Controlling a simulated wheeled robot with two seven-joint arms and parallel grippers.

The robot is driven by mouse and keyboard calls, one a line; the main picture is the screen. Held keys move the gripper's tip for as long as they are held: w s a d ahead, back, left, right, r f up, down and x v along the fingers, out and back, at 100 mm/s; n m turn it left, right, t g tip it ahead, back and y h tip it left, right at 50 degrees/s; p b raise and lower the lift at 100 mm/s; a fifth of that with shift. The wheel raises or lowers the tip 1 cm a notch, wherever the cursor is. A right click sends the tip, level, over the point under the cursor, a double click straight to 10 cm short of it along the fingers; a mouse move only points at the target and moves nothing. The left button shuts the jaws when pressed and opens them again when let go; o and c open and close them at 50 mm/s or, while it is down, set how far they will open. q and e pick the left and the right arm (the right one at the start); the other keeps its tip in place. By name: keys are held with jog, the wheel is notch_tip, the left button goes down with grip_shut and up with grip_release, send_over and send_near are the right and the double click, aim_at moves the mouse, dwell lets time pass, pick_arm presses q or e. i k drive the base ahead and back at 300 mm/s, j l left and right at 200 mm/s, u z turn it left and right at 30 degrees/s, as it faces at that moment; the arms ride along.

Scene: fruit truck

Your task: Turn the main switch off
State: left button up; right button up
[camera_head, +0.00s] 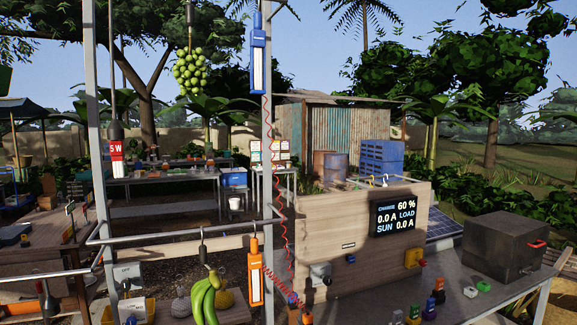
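Low on the panel's left is a grey fitting (320,271) with a dark lower part. A grey metal box (503,247) with a red handle (535,244) stands on the right. No label shows which of these is the main switch, and its position cannot be read. Neither gripper is in view.
A grey table (470,290) carries several small coloured blocks. Metal poles (97,150) and a horizontal rail (170,233) cross the left side. Bananas (207,298), an orange lamp (255,270) and a coiled red cable (283,215) hang before the panel's left side.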

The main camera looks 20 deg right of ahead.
aim_at(423, 262)
jog(key=z, duration=1.55)
